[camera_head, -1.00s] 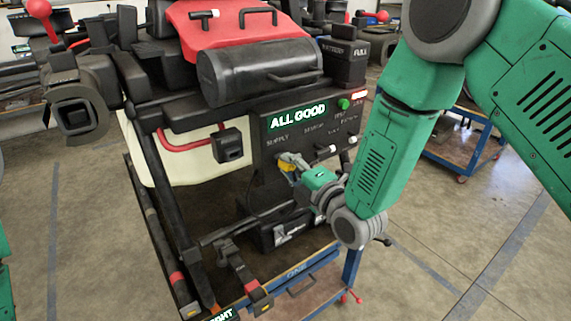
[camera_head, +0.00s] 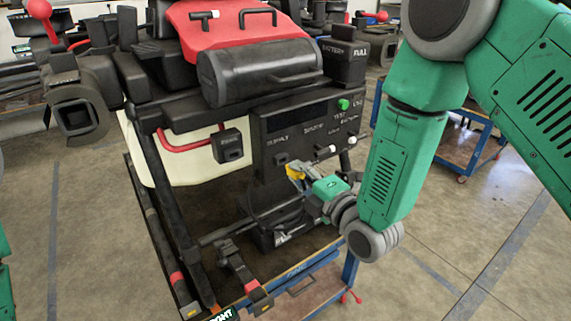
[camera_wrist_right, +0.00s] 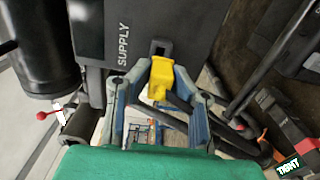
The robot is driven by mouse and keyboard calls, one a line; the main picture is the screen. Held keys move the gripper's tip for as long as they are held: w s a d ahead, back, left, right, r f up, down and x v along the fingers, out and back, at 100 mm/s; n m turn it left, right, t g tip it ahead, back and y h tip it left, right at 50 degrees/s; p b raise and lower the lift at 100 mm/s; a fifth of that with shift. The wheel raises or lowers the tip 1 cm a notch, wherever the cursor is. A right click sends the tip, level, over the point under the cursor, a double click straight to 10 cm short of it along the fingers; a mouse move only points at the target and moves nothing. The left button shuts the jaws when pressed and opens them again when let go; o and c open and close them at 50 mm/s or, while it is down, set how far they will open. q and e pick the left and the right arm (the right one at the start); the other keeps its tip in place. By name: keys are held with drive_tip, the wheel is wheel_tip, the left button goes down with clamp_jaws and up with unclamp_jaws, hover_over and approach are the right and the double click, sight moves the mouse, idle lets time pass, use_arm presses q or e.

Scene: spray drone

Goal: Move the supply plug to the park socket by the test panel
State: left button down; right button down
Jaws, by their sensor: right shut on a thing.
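The yellow supply plug (camera_head: 294,172) is between the fingers of my right gripper (camera_head: 299,173), just below and in front of the black test panel (camera_head: 310,124). In the right wrist view the plug (camera_wrist_right: 161,77) sits between the two blue-grey fingertips (camera_wrist_right: 160,92), with a dark cable running from it. The SUPPLY socket (camera_wrist_right: 158,47) shows as a dark opening just beyond the plug. The panel's display (camera_head: 296,115) is dark. I cannot read which socket is the park socket; a small black box with a recessed face (camera_head: 229,146) hangs left of the panel. My left gripper is not in view.
A black frame bar (camera_head: 172,205) and a lower clamp (camera_head: 243,270) stand left of my right gripper. A black cylinder (camera_head: 262,76) lies above the panel. A blue cart (camera_head: 320,285) supports the drone.

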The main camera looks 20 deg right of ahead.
drive_tip(key=shift+v, duration=1.3)
